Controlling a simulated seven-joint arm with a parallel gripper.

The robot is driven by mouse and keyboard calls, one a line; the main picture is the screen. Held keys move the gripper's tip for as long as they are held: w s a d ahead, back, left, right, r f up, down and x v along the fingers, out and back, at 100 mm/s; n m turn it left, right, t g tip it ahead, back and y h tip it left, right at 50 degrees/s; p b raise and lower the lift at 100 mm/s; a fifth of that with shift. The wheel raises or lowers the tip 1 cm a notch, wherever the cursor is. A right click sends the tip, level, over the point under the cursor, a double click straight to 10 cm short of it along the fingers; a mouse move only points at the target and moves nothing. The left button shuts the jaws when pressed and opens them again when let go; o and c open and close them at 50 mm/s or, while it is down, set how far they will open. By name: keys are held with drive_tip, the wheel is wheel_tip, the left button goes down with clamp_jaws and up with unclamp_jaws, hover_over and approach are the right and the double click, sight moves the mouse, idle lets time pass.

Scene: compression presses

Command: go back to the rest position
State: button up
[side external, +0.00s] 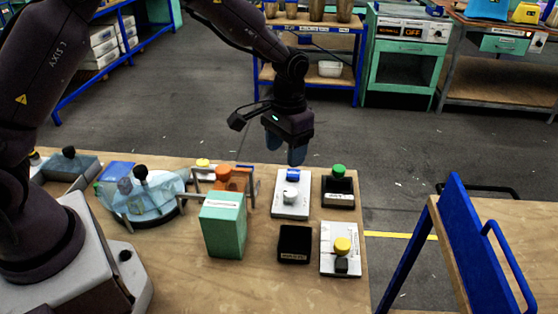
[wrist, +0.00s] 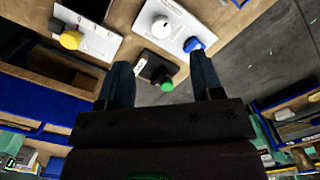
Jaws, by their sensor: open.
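My gripper (side external: 297,156) hangs above the back edge of the wooden table (side external: 180,280), fingers pointing down, beyond the presses. In the wrist view my gripper (wrist: 163,75) has its two fingers wide apart with nothing between the tips. A white press with a white knob and blue part (side external: 291,194) stands just in front of it. A dark press with a green knob (side external: 338,188) is to its right; in the wrist view the green knob (wrist: 167,86) shows between the fingers, apart from them. A white press with a yellow knob (side external: 341,250) is at the front right.
A green box (side external: 223,226), an orange-knobbed device (side external: 222,174), a black open box (side external: 294,244) and a blue domed device (side external: 145,198) stand on the table. A blue-railed cart (side external: 475,240) is at the right. Open floor (side external: 390,130) lies behind the table.

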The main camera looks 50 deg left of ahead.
drive_tip(key=s+a+r+t, duration=0.1)
drive_tip(key=s+r+t, duration=0.2)
drive_tip(key=s+r, duration=0.7)
drive_tip(key=s+a+r+t, duration=0.2)
drive_tip(key=s+r, duration=0.7)
drive_tip(key=s, duration=0.5)
drive_tip(key=shift+a+r+t, duration=0.3)
drive_tip(key=shift+r+t, duration=0.1)
drive_tip(key=shift+t, duration=0.2)
drive_tip(key=shift+f, duration=0.1)
